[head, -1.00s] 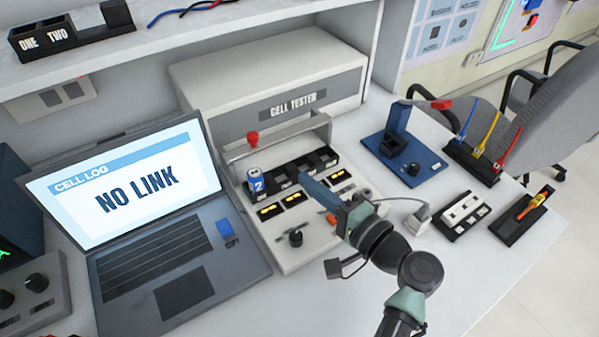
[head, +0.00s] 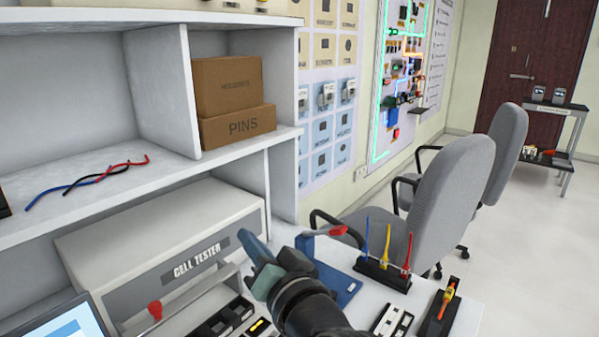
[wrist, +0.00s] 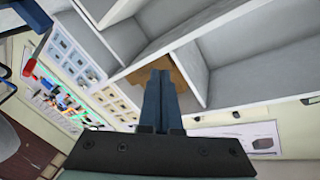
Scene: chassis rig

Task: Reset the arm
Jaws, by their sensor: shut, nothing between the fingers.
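My gripper (head: 250,262) is raised in front of the cell tester (head: 165,255) in the head view, with its fingers pointing up and to the left. In the wrist view my gripper (wrist: 157,75) shows its two blue fingers together, with nothing between them. My dark wrist and arm run down to the bottom of the head view. The gripper is apart from the shelf and the tester's contents as far as I can see.
Shelving (head: 150,175) stands at the back left, holding brown boxes (head: 237,127) and coloured wires (head: 90,180). A blue stand (head: 335,282) and a rack of coloured tools (head: 384,270) are right of my arm. Grey chairs (head: 455,205) stand beyond.

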